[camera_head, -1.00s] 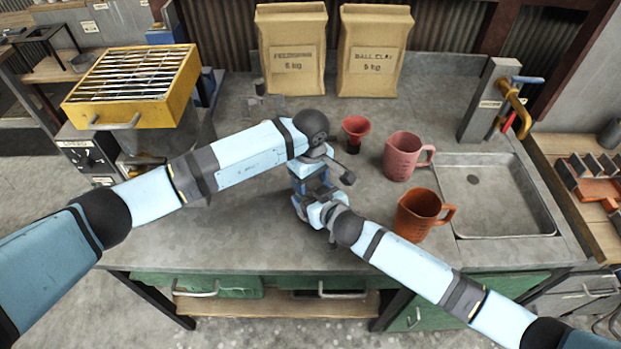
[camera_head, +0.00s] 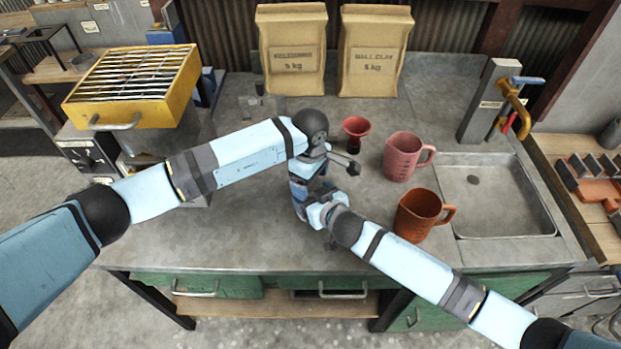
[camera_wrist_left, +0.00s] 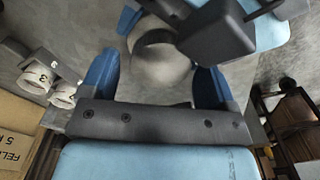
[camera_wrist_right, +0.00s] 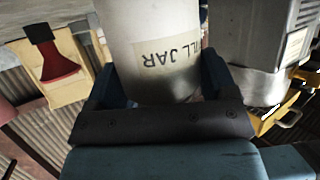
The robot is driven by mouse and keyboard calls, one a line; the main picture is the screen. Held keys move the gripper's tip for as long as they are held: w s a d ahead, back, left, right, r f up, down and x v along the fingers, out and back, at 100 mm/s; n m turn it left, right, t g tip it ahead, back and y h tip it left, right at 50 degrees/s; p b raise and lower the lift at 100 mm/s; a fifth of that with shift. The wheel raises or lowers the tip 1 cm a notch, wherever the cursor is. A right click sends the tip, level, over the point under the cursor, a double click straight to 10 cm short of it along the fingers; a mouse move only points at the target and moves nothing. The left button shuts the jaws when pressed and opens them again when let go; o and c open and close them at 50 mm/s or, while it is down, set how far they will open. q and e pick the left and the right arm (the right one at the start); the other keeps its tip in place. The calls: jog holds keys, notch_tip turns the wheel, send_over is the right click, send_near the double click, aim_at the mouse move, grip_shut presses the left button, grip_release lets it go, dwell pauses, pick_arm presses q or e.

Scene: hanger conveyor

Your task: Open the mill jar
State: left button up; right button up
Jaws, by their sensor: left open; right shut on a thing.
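The mill jar (camera_wrist_right: 150,40) is a pale cylinder with a label reading "ILL JAR" in the right wrist view. My right gripper (camera_wrist_right: 160,78) is shut on its side. In the left wrist view the jar's pale round top (camera_wrist_left: 160,70) with a dark curved band shows between the fingers of my left gripper (camera_wrist_left: 155,70). The left gripper is open, with one finger on each side of the top; I cannot tell whether they touch it. In the head view both grippers meet above the middle of the counter, and my arms hide most of the jar.
A red funnel-like cup (camera_head: 356,130), a pink jug (camera_head: 403,158) and an orange-brown jug (camera_head: 418,216) stand right of my grippers, before the sink (camera_head: 497,200). Two paper sacks (camera_head: 292,50) stand at the back. A yellow slatted box (camera_head: 135,85) is at left. The front counter is clear.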

pick_arm(q)
notch_tip(320, 180, up, 4)
jog(key=shift+r, duration=0.1)
jog(key=shift+c, duration=0.4)
notch_tip(320, 180, up, 3)
jog(key=shift+r+m, duration=0.2)
jog(key=shift+m, duration=1)
jog(key=shift+d+f, duration=0.1)
jog(key=shift+f, duration=3.8)
jog(key=c, duration=0.9)
jog(key=o, duration=1)
jog(key=shift+r, duration=0.1)
